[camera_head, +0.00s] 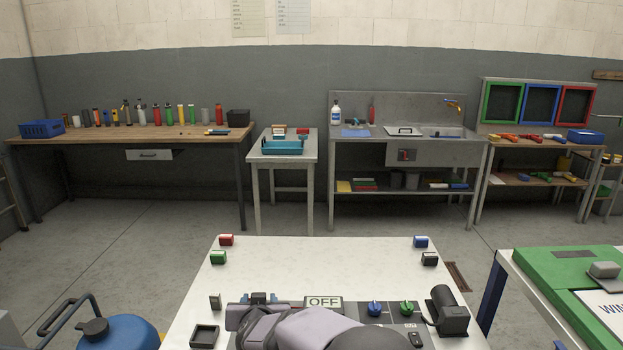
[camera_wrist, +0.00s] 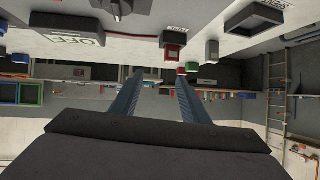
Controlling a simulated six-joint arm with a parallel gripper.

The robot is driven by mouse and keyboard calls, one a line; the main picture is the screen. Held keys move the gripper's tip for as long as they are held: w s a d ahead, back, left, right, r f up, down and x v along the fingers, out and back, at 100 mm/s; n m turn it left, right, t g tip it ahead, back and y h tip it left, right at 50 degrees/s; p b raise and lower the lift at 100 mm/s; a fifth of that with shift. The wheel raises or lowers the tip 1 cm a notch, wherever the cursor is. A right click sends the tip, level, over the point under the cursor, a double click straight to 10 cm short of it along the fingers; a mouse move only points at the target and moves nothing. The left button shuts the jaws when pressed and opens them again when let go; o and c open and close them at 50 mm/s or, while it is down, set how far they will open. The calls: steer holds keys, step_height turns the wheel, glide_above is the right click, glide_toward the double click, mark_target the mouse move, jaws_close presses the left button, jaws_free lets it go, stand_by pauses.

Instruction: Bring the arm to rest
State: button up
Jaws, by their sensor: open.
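My gripper (camera_wrist: 160,77) shows in the wrist view, its two blue-grey fingers well apart with nothing between them. The wrist picture is upside down, with the white bench at its top. In the head view my grey arm (camera_head: 310,330) is folded low over the near middle of the white bench (camera_head: 320,262). The fingers appear clear of the small blocks on the bench.
A blue tank (camera_head: 118,333) stands left, a green-topped table (camera_head: 570,285) right. The bench's far middle is clear.

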steer(key=s+d+g+h+p, duration=0.1)
steer(key=s+d+g+p, duration=0.2)
steer(key=s+d, duration=1.1)
steer(key=s+d+f+m+g+h+p, duration=0.1)
steer(key=s+d+g+p, duration=0.3)
steer(key=s+d+g, duration=0.5)
steer(key=s+d, duration=0.5)
steer(key=s, duration=0.5)
steer(key=shift+s+d, duration=0.3)
steer(key=shift+d, duration=0.1)
